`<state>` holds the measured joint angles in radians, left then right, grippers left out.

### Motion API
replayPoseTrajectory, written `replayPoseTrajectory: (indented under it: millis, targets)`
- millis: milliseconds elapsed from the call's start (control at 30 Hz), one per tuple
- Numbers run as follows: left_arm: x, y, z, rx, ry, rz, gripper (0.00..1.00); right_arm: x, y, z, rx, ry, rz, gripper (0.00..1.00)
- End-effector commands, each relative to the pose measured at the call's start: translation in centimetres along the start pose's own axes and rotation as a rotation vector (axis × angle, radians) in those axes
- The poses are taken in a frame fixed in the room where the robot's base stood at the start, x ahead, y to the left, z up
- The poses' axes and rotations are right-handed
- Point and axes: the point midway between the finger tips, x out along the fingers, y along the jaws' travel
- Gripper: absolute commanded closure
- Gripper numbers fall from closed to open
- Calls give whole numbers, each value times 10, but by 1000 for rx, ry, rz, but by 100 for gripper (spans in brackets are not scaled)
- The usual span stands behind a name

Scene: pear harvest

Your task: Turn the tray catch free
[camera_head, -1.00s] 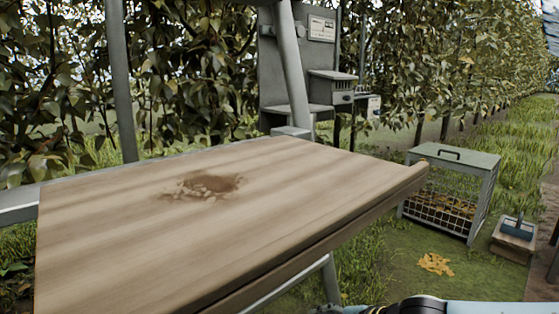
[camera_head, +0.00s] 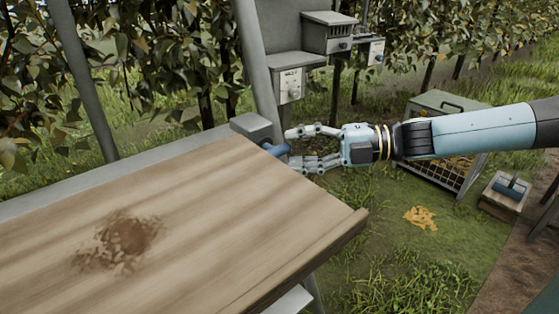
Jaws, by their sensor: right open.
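The tray catch (camera_head: 277,149) is a small blue knob or lever on a grey block (camera_head: 252,127) at the far right corner of the wooden tray (camera_head: 215,205). My right gripper (camera_head: 297,148) comes in from the right with its fingers apart, one above and one below the level of the catch. The fingertips are at or close beside the blue part; I cannot tell whether they touch it. My left gripper is not in view.
A grey post (camera_head: 256,65) rises behind the catch. Small grey boxes (camera_head: 328,32) hang behind it. A wire cage (camera_head: 447,104) stands on the grass at right, partly behind my arm. Yellow leaves (camera_head: 420,217) and a small box with a blue roller (camera_head: 508,190) lie nearby.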

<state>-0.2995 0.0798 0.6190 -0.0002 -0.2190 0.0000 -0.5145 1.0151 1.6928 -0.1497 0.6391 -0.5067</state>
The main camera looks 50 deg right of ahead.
Motion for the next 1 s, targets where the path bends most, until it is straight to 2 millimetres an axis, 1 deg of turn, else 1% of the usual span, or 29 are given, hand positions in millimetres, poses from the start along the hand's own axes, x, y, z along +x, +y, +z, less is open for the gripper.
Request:
replayPoseTrajectory:
  millis: [33,100,200,367,600,667,933,967,1000]
  targets:
    - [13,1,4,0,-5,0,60,11,-6,1,-2,1,3,55]
    - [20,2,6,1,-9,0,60,21,-5,1,-1,0,1,55]
    - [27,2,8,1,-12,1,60,31,-4,0,0,0,0,55]
    - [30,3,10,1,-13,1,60,38,0,0,0,-1,0,55]
    - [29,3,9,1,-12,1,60,39,1,0,0,-2,0,55]
    - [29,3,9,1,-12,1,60,39,1,0,1,-2,0,62]
    - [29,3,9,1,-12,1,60,38,0,0,1,-2,0,97]
    - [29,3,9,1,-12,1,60,38,0,0,1,-2,-1,100]
    - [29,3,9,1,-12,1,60,38,0,0,1,-2,-1,100]
